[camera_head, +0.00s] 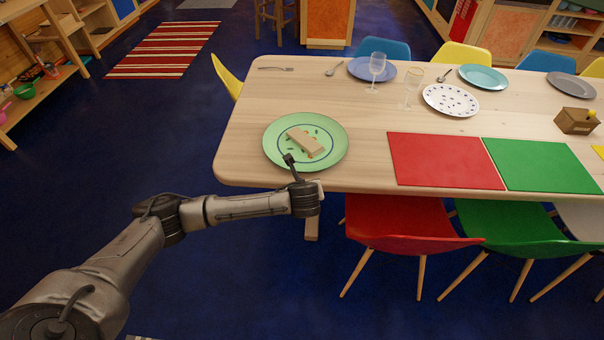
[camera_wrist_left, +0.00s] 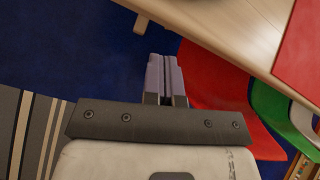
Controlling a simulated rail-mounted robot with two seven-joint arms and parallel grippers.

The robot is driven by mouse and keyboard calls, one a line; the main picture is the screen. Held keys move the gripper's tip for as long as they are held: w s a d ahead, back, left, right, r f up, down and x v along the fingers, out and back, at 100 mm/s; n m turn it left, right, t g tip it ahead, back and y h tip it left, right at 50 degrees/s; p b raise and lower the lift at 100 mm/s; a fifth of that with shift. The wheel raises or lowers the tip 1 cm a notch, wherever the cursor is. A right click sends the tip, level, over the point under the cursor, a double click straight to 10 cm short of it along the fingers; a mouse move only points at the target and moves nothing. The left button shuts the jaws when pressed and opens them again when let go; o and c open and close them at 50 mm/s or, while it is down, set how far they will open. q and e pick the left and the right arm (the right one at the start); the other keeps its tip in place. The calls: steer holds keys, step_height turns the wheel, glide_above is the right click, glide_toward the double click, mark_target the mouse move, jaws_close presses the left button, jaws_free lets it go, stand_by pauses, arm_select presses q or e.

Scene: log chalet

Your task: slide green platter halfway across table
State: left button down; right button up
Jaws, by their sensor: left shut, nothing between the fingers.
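The green platter (camera_head: 275,150) lies flat near the left end of the wooden table (camera_head: 350,115), close to the near edge. In the left wrist view my left gripper (camera_wrist_left: 165,75) is shut and empty, with blue floor behind the fingers and the table edge at upper right. My right gripper is not in view.
A red mat (camera_head: 445,160) and a green mat (camera_head: 545,165) lie right of the platter. Behind are a blue plate (camera_head: 357,70), glasses (camera_head: 375,75) and a spotted plate (camera_head: 450,100). A red chair (camera_head: 400,225) stands at the near side. Bare wood separates platter and red mat.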

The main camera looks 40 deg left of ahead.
arm_select(q)
steer(key=w+a+f+m, duration=0.1)
steer(key=w+a+f, duration=0.1)
steer(key=w+a+f+m, duration=0.1)
steer(key=w+a+f, duration=0.1)
steer(key=w, duration=0.1)
steer(key=w+a+f+m, duration=0.1)
steer(key=w+a+f, duration=0.1)
steer(key=f, duration=0.1)
steer(key=shift+w+b, duration=0.35)
steer(key=shift+w+a, duration=0.35)
steer(key=shift+w, duration=0.05)
steer(key=shift+a, duration=0.15)
